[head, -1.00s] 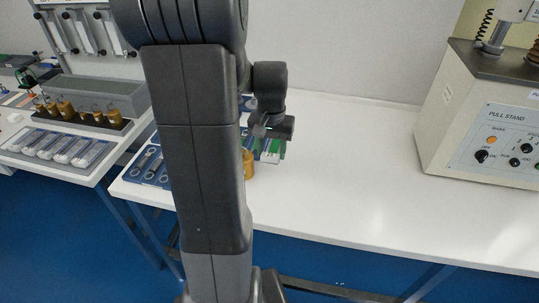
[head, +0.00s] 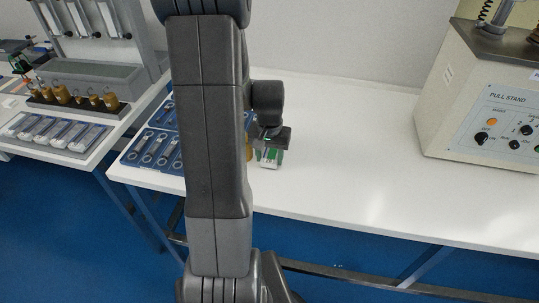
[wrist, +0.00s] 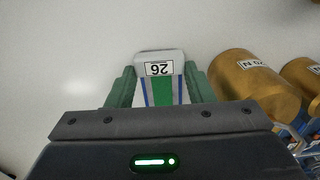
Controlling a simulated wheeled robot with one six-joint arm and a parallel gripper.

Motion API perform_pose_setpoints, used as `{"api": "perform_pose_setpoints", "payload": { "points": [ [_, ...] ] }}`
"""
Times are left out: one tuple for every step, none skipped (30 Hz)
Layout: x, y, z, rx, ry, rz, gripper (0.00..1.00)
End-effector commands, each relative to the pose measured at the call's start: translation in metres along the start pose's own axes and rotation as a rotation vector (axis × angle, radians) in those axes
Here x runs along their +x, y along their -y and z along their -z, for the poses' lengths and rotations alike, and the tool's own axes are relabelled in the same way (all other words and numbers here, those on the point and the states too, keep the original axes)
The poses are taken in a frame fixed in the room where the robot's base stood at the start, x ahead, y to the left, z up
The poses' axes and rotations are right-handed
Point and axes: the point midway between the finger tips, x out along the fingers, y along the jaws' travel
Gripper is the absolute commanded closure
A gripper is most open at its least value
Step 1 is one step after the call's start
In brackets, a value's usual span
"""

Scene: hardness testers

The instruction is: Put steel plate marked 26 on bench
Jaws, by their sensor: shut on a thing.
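The steel plate marked 26 (wrist: 160,58) is between the green fingers of my gripper (wrist: 162,88) in the wrist view, its label upside down there. My gripper is shut on it. In the head view my gripper (head: 270,155) is low over the left part of the white bench (head: 340,180), and the plate (head: 270,160) shows just below it. I cannot tell whether the plate touches the bench. My arm hides part of the bench to the left.
Brass weights (wrist: 252,85) stand close beside my gripper in the wrist view. A blue tray of wrenches (head: 152,148) lies on the bench's left end. The pull stand (head: 480,100) is at the right. The bench between is clear.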

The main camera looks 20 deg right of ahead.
Motion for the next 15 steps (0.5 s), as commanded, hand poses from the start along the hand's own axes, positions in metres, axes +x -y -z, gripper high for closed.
{"api": "perform_pose_setpoints", "payload": {
  "points": [
    [0.0015, 0.0, 0.0003, 0.0, -0.001, 0.0, 0.82],
    [0.0028, 0.0, 0.0002, 0.0, 0.0, 0.0, 0.82],
    [0.0043, 0.0, 0.0002, 0.0, 0.0, 0.0, 0.82],
    [0.0035, 0.0, 0.0001, 0.0, 0.0, 0.0, 0.49],
    [0.0031, 0.0, 0.0, 0.0, 0.0, 0.0, 0.43],
    [0.003, 0.0, 0.0, 0.0, 0.0, 0.0, 0.35],
    [0.003, 0.0, 0.0, 0.0, 0.0, 0.0, 0.31],
    [0.003, 0.0, 0.0, 0.0, 0.0, 0.0, 0.31],
    [0.0029, 0.0, 0.0, 0.0, 0.0, 0.0, 0.31],
    [0.0029, 0.0, 0.0, 0.0, 0.0, 0.0, 0.31],
    [0.0029, 0.0, 0.0, 0.0, 0.0, 0.0, 0.31],
    [0.0029, 0.0, 0.0, 0.0, 0.0, 0.0, 0.31],
    [0.0029, 0.0, 0.0, 0.0, 0.0, 0.0, 0.31],
    [0.0028, 0.0, 0.0, 0.0, 0.0, 0.0, 0.31],
    [0.0023, 0.0, 0.0, 0.0, 0.0, 0.0, 0.31]
  ]
}}
